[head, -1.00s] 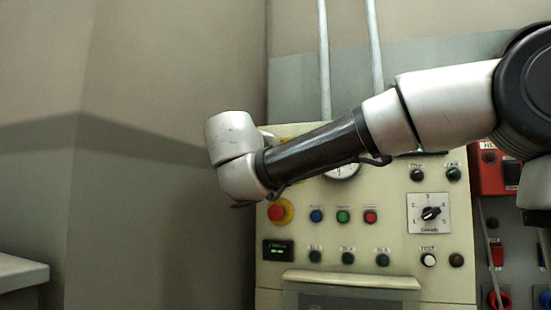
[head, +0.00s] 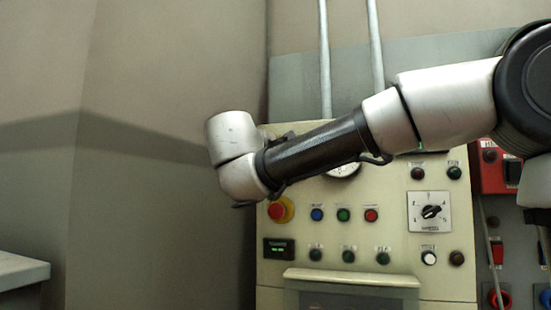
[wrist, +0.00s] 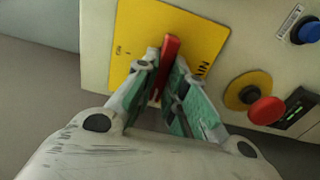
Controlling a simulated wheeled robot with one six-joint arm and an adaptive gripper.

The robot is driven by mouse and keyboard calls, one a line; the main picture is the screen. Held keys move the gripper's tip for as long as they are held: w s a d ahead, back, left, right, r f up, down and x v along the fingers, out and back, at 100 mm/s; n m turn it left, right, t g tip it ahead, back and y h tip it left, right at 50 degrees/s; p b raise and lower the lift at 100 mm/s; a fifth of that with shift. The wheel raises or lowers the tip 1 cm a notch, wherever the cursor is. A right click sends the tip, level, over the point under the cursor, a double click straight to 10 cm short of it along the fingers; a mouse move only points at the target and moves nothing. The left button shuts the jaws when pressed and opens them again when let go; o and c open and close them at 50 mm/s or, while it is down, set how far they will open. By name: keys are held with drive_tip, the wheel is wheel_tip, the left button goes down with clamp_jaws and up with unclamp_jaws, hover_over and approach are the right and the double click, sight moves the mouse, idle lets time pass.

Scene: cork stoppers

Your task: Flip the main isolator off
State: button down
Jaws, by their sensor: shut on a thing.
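The main isolator shows in the wrist view as a red handle (wrist: 169,48) on a yellow plate (wrist: 205,42) fixed to the cream panel. The handle runs nearly upright in that picture, leaning a little. My gripper (wrist: 166,62) is shut on the handle, with one green-padded finger on each side of it. Part of the plate's lettering is hidden by the fingers, so I cannot read the handle's position. In the head view, my arm covers the isolator, and only a dark bit of my gripper (head: 282,134) shows above the forearm.
A red emergency button (wrist: 266,110) on a yellow collar sits right of the plate in the wrist view, close to my right finger. A blue button (wrist: 309,32) and green display (wrist: 297,109) are nearby. A rotary selector (head: 430,212) is further right on the panel.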

drive_tip(key=c, duration=1.5)
unclamp_jaws()
drive_tip(key=shift+a, duration=0.1)
drive_tip(key=v, duration=1.2)
drive_tip(key=shift+f, duration=0.1)
